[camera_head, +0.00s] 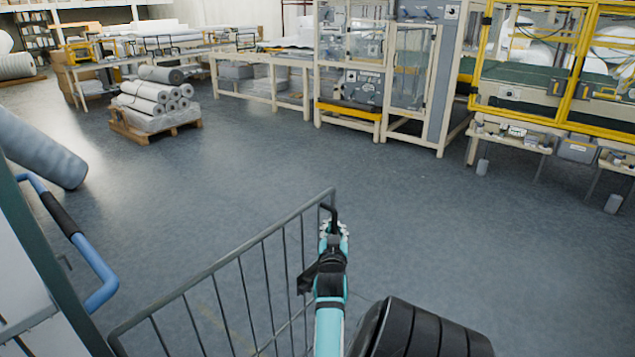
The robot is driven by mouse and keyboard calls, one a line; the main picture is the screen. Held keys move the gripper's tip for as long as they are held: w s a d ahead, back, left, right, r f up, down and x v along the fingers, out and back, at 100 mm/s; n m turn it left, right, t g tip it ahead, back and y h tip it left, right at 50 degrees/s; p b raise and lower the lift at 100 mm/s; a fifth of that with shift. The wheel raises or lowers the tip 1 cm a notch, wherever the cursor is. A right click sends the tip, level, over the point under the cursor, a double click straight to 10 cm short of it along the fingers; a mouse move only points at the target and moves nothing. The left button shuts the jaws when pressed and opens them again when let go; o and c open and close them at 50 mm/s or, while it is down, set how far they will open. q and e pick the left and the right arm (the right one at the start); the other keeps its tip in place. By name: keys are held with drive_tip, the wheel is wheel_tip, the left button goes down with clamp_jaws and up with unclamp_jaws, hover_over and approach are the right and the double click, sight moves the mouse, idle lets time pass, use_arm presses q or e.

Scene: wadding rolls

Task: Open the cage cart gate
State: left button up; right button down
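The cage cart gate (240,252) is a grey wire panel with thin upright bars. It runs from the lower left up to a corner near the middle of the view. A dark bent rod (334,212) hangs at that far corner. My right gripper (334,228) is at this corner, its fingers beside and around the lower part of the rod. The view does not show clearly whether the fingers are closed on it. My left gripper is out of view.
A blue handle with a black grip (64,213) stands at the left edge. A large grey roll (38,148) lies behind it. A pallet (143,133) with stacked rolls and yellow-framed machines (560,112) stand farther back. The floor (270,160) beyond the gate is clear.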

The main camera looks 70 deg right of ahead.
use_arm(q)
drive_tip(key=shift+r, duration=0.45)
use_arm(e)
drive_tip(key=shift+m+g, duration=0.5)
drive_tip(key=shift+g, duration=0.2)
drive_tip(key=s, duration=0.1)
drive_tip(key=s+a, duration=0.2)
drive_tip(key=s, duration=0.1)
drive_tip(key=shift+s+f, duration=0.1)
drive_tip(key=shift+f, duration=0.05)
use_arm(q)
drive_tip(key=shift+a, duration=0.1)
use_arm(e)
drive_tip(key=c, duration=1.4)
unclamp_jaws()
drive_tip(key=shift+a, duration=0.2)
drive_tip(key=shift+o, duration=0.6)
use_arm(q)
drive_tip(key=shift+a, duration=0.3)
use_arm(e)
drive_tip(key=shift+d, duration=0.15)
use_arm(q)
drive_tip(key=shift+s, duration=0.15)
use_arm(e)
drive_tip(key=shift+r, duration=0.25)
